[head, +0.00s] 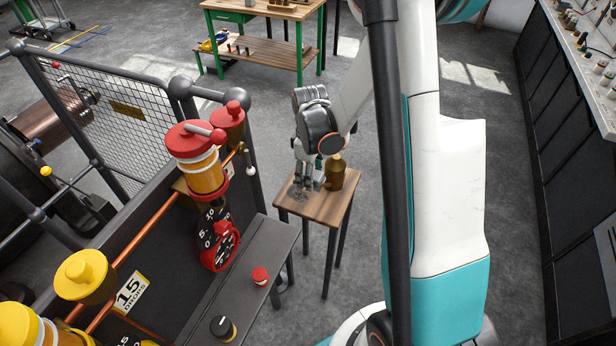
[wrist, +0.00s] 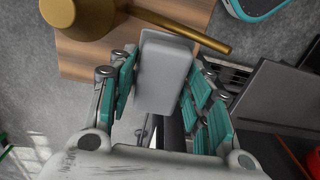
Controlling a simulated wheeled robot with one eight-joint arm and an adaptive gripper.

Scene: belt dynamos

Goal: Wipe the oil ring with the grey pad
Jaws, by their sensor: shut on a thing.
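In the head view the pad is hard to make out under the fingers. A dark mark that looks like the oil ring (head: 297,193) lies on the wood beside the fingertips, partly hidden. I cannot tell whether the pad touches the wood.
A brass oil can (head: 336,176) stands close behind my gripper; its long spout shows in the wrist view (wrist: 180,27). A dark machine ledge (head: 262,250) with a red knob (head: 260,276) and a red-lidded oiler (head: 196,170) are to the left. Floor right of the stool is clear.

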